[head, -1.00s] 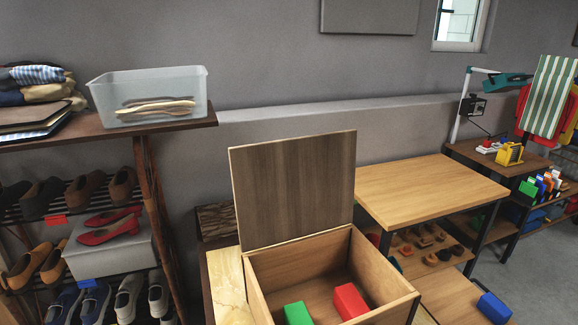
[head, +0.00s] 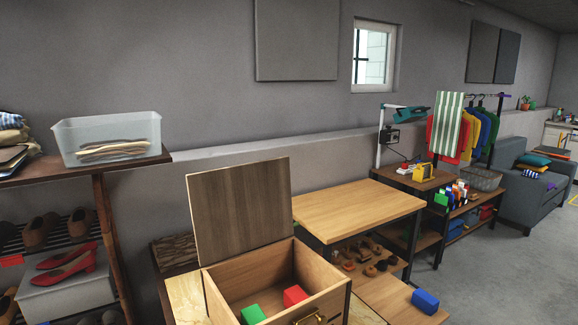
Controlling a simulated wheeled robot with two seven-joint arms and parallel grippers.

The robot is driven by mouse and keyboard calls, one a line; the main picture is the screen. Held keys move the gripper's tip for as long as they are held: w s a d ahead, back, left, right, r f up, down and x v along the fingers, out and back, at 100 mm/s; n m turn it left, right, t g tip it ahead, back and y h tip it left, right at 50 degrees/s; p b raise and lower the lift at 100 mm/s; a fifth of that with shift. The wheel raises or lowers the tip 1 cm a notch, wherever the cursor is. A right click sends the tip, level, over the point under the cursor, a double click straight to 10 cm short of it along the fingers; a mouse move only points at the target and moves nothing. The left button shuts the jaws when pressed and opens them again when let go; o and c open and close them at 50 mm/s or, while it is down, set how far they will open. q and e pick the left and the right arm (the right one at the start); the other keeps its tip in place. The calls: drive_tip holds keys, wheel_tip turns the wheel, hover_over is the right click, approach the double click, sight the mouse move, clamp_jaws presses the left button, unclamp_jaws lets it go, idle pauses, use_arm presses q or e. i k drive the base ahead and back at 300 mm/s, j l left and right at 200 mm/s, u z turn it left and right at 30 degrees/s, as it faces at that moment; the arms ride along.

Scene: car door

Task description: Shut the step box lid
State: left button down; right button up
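The step box (head: 327,279) is a wooden box in the lower middle of the head view. Its lid (head: 240,208) stands up, open, along the box's back edge, tilted slightly back. A green block (head: 253,315) and a red block (head: 294,295) lie inside the box. A brass-coloured handle (head: 310,318) shows on the front of the box at the bottom edge of the view. Neither of my grippers is in view.
A shoe rack (head: 60,245) with a clear bin (head: 108,138) on top stands left. A wooden table (head: 358,208) stands right of the box, with a low step (head: 395,300) and a blue block (head: 425,301) before it. Open grey floor (head: 500,270) lies right.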

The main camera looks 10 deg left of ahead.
sight(236, 211)
drive_tip(key=j+z, duration=1.25)
drive_tip(key=k+j, duration=0.05)
